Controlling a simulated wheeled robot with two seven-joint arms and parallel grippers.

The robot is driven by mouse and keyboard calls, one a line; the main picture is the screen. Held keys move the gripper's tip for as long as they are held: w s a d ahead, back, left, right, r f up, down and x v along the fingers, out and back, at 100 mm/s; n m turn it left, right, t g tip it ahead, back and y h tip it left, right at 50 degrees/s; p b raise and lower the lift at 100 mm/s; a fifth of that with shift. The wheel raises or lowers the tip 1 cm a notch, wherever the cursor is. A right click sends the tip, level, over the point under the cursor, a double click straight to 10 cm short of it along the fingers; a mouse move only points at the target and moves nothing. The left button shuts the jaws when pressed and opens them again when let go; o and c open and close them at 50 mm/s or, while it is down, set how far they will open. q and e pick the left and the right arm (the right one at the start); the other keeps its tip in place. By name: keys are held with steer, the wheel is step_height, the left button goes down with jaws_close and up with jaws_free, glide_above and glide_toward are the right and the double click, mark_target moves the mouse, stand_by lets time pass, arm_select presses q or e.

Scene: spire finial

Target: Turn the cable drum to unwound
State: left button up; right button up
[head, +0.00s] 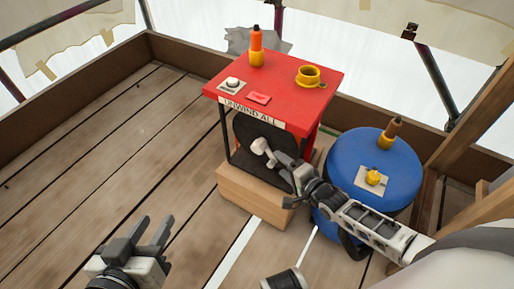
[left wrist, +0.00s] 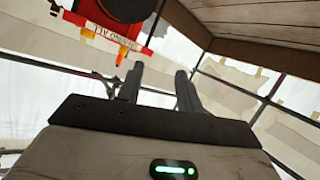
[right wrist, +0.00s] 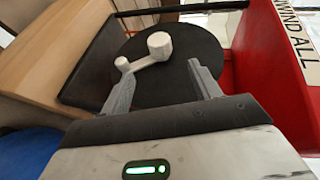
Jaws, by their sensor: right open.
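The cable drum (right wrist: 184,70) is a dark round disc under the red stand's top, labelled "UNWIND ALL". It also shows in the head view (head: 250,138). A pale crank handle (right wrist: 157,46) with a round knob sticks out from its face. My right gripper (right wrist: 158,80) is open in front of the drum, its fingers either side of the crank in the right wrist view; contact cannot be told. In the head view, my right gripper (head: 284,166) partly covers the drum. My left gripper (head: 152,232) is open and empty above the deck at the lower left.
The red stand top (head: 300,85) holds an orange-and-yellow bottle (head: 256,48), a yellow cup (head: 309,76) and a button (head: 232,83). A wooden block (head: 240,193) sits beneath. A blue barrel (head: 350,160) stands right. Deck at left is clear.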

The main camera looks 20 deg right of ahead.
mark_target(263, 151)
steer(key=b+x, duration=0.3)
steer(key=x, duration=0.3)
steer(key=b+x, duration=0.2)
steer(key=x, duration=0.4)
steer(key=shift+s+f+b, duration=0.1)
steer(key=shift+f+b, duration=0.1)
steer(key=shift+b, duration=0.2)
arm_select(q)
steer(key=shift+w+d+r+n+t+h, duration=0.15)
steer(key=shift+d+r+n+t+h, duration=0.35)
steer(key=shift+r+h, duration=0.15)
steer(key=shift+w+d+r+n+t+h, duration=0.1)
steer(key=shift+d+r+n+t+h, duration=0.35)
steer(key=shift+r+h, duration=0.2)
arm_select(e)
steer(key=shift+w+a, duration=0.25)
steer(key=shift+w, duration=0.35)
